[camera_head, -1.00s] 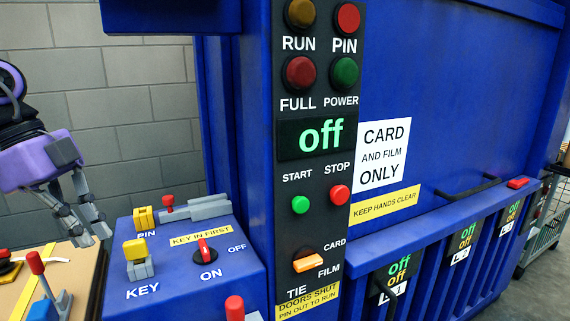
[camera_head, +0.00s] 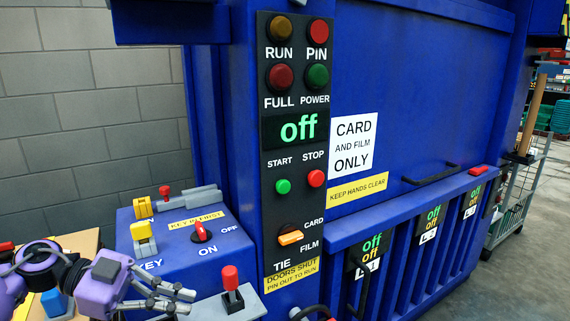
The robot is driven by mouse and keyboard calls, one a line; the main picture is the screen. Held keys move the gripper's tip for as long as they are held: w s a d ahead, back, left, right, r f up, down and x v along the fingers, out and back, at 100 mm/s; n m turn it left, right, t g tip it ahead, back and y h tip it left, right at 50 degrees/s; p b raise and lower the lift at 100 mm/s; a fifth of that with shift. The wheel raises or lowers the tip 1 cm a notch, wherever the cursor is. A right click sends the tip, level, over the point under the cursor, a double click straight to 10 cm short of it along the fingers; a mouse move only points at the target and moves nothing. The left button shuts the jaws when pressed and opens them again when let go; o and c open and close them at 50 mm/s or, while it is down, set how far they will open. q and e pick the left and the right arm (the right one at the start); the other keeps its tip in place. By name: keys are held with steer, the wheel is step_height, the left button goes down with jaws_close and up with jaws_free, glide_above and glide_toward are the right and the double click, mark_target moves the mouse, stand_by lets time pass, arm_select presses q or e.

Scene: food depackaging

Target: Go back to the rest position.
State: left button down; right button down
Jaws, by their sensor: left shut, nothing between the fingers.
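My left gripper (camera_head: 176,292), purple with grey fingers, is at the lower left of the head view. Its fingers point right, are shut with nothing between them, and appear beside a red-handled lever (camera_head: 231,283). Whether they touch the lever's base cannot be told. My left forearm hides part of the table at the lower left. My right gripper is not in view.
A blue key box (camera_head: 165,245) with a yellow key and a red switch (camera_head: 201,231) stands behind my left gripper. The blue machine's control panel (camera_head: 295,200) reads "off". A wire cart (camera_head: 515,200) stands at the right.

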arm_select(q)
steer(key=s+a+f+n+t+y+p, duration=0.1)
steer(key=s+f+n+t+y, duration=0.35)
steer(key=f+n+t, duration=0.55)
steer(key=s+a+f+n+t+y+p, duration=0.1)
steer(key=s+f+n+t+y, duration=0.35)
steer(key=f, duration=0.95)
steer(key=s+d+f+n+g+y, duration=0.1)
steer(key=s+f+n+g+y, duration=0.1)
steer(key=s+f, duration=0.5)
steer(key=s+d+f+n+g+y, duration=0.1)
steer(key=s+f+g, duration=0.4)
steer(key=s, duration=0.5)
steer(key=shift+s+d+f+n+y+p, duration=0.4)
steer(key=shift+f+n+y, duration=0.3)
steer(key=shift+f+n, duration=0.3)
steer(key=shift+r, duration=0.1)
steer(key=shift+w, duration=0.2)
steer(key=shift+w, duration=0.1)
